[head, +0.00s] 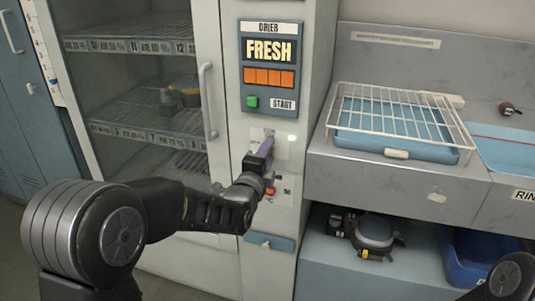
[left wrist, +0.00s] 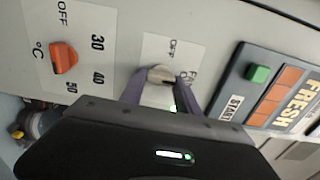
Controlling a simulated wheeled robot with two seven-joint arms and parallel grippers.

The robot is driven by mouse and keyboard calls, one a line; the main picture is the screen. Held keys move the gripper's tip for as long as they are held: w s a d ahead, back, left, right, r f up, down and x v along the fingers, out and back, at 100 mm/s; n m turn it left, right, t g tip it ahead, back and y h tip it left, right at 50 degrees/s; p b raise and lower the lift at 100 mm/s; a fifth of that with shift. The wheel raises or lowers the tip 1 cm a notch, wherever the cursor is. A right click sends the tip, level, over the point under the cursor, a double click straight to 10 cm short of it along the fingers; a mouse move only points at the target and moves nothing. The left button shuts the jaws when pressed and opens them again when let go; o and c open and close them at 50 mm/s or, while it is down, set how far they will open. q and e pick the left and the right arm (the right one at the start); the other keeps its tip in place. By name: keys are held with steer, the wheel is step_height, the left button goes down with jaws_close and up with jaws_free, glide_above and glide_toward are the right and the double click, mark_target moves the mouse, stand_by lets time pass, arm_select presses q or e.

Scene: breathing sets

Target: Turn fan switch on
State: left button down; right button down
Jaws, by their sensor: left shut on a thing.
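The fan switch (left wrist: 161,74) is a small grey knob on a white plate with "OFF" and "FAN" lettering in the left wrist view. My left gripper (left wrist: 168,84) has its two purple fingers on either side of the knob and is shut on it. In the head view my left gripper (head: 266,148) is at the drier's control panel (head: 255,135), below the "FRESH" display, and hides the knob. A small green glow shows by the fingers. I cannot tell the knob's exact setting. My right gripper is not in view.
An orange temperature knob (left wrist: 64,58) sits beside the switch. A green start button (head: 252,102) is above it. The glass cabinet door (head: 140,100) with its handle (head: 207,100) stands left. A wire rack (head: 395,115) over a blue tray is on the counter at right.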

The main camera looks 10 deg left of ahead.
arm_select(q)
steer(key=c, duration=0.9)
jaws_free()
steer(key=shift+s, duration=0.15)
steer(key=s, duration=0.7)
steer(key=shift+s+a, duration=0.2)
steer(key=shift+s, duration=0.05)
